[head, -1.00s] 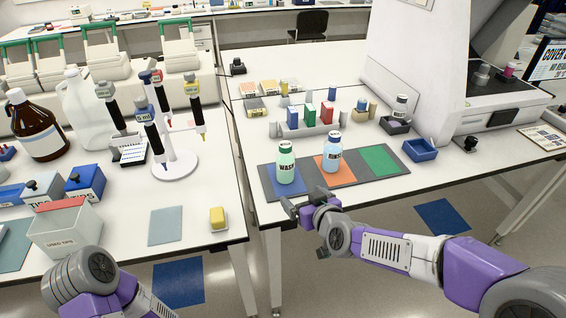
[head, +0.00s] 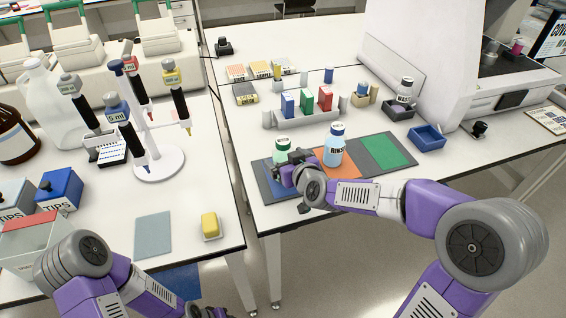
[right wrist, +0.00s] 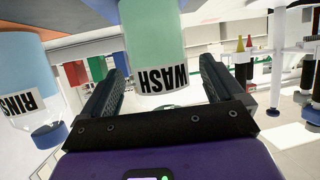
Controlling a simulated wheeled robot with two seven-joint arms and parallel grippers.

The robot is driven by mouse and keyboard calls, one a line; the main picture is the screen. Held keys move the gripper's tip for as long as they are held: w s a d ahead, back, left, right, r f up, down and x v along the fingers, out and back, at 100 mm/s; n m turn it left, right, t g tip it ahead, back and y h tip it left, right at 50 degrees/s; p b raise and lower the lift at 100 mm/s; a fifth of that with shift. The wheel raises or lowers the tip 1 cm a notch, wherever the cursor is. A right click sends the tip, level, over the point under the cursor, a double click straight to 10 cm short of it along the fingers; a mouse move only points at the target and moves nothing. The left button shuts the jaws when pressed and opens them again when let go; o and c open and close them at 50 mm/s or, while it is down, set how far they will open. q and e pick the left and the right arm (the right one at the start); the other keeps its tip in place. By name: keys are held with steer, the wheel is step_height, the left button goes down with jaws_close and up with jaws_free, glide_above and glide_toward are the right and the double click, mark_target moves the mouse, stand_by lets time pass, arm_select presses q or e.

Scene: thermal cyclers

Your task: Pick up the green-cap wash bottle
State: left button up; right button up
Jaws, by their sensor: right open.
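The green-cap wash bottle (head: 281,147) stands upright on the blue panel of a dark mat, and my right gripper partly covers it in the head view. In the right wrist view the wash bottle (right wrist: 155,38) appears upside down, its WASH label between the two fingers. My right gripper (head: 286,166) is at the bottle's near side. Its fingers (right wrist: 165,75) are open on either side of the bottle, with gaps visible. My left gripper (head: 207,312) is only partly in view at the bottom edge, so its jaws are unclear.
The blue-capped RINSE bottle (head: 334,148) stands close on the right, on the orange panel; the green panel (head: 386,152) is empty. Behind are a rack of coloured boxes (head: 305,115) and a blue tray (head: 427,138). A pipette stand (head: 160,165) is on the left bench.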

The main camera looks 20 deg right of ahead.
steer(key=shift+x, duration=0.75)
steer(key=shift+c, duration=0.2)
steer(key=shift+r, duration=0.1)
steer(key=c, duration=1.2)
